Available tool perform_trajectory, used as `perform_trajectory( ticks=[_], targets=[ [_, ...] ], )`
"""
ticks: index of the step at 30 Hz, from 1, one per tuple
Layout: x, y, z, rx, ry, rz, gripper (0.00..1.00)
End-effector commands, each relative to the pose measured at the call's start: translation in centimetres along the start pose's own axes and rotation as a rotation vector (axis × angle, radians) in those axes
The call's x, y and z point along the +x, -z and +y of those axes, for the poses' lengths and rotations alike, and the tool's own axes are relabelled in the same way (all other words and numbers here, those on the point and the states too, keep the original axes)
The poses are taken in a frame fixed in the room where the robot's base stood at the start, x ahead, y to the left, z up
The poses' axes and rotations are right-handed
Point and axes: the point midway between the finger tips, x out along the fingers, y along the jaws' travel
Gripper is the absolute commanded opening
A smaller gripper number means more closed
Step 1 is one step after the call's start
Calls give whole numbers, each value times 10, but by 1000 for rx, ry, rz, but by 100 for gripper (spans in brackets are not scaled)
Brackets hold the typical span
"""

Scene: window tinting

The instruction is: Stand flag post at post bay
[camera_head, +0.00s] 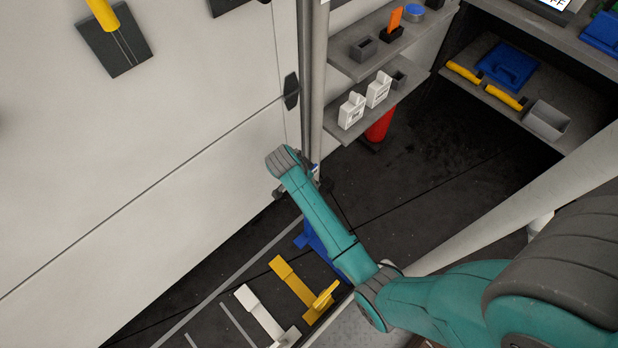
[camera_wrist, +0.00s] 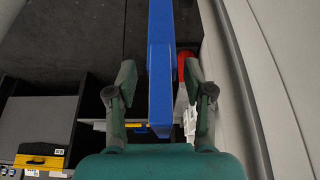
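A long blue bar (camera_wrist: 161,60), perhaps the flag post, runs down the middle of the wrist view. My gripper (camera_wrist: 160,74) is open, with one finger on each side of the bar and a visible gap on both sides. I cannot tell how deep the bar sits between the fingers. In the head view a blue piece (camera_head: 313,241) lies low beside the floor lines, partly hidden by my arm. A yellow post-like piece (camera_head: 292,280) and a white one (camera_head: 258,312) lie beside it. Which marked space is the post bay is not clear.
A pale wall panel (camera_head: 150,170) fills the left. Shelves (camera_head: 365,118) with small white items stand behind my gripper, with a red object (camera_head: 380,125) below. A workbench shelf (camera_head: 490,75) is at the upper right. Dark floor (camera_head: 430,165) between them is clear.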

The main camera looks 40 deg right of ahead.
Motion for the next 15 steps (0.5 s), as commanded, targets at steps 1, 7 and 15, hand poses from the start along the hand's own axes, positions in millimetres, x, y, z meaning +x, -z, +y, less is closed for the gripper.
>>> perform_trajectory(
  ticks=[1, 7, 15],
  targets=[
    [0, 0, 0, 0, 0, 0, 52],
    [-3, 0, 0, 0, 0, 0, 52],
    [-44, 0, -1, 0, 5, 0, 52]
  ],
)
